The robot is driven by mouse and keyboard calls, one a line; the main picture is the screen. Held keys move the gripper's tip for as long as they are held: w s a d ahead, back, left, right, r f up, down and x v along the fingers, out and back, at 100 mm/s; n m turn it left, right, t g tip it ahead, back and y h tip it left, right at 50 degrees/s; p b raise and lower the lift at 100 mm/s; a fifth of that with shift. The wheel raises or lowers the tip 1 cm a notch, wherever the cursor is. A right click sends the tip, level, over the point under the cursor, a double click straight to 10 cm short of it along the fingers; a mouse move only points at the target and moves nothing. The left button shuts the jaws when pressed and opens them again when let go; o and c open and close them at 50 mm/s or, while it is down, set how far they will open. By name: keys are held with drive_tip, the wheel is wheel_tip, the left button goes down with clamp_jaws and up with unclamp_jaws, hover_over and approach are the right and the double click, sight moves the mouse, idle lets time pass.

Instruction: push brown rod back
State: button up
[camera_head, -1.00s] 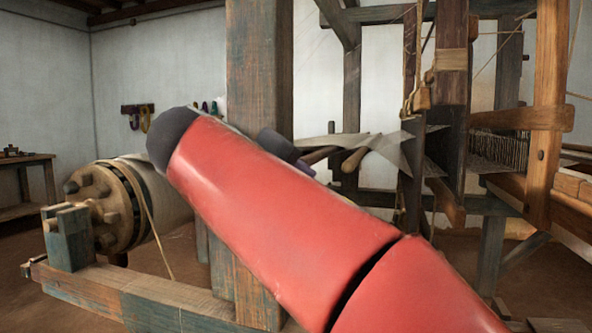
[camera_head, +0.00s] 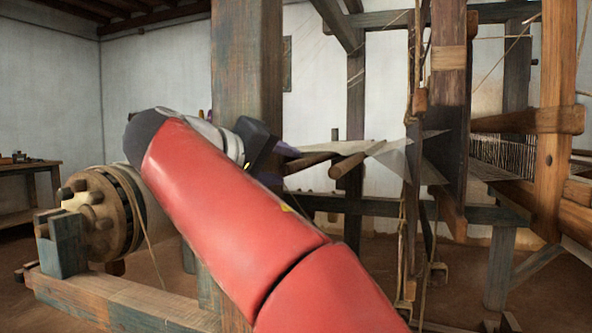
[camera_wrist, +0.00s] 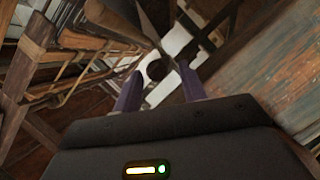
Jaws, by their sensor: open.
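Two brown rods with rounded ends lie side by side against pale cloth in the head view: the left rod (camera_head: 311,160) and the right rod (camera_head: 347,164). I cannot tell which the task means. My gripper (camera_head: 286,150) is beside the left rod's near end, partly hidden by my red arm. In the wrist view my gripper (camera_wrist: 160,90) is open, its two purple fingers apart with nothing held. A dark round rod end (camera_wrist: 156,70) shows between and just beyond the fingertips. I cannot tell whether they touch it.
A thick wooden post (camera_head: 246,70) stands close behind my arm. A cloth roller with a pegged wheel (camera_head: 95,215) is at the left. Loom posts (camera_head: 449,110) and hanging cords stand right of the rods. A low beam (camera_head: 110,297) crosses the front left.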

drive_tip(key=shift+x, duration=2.1)
clamp_jaws()
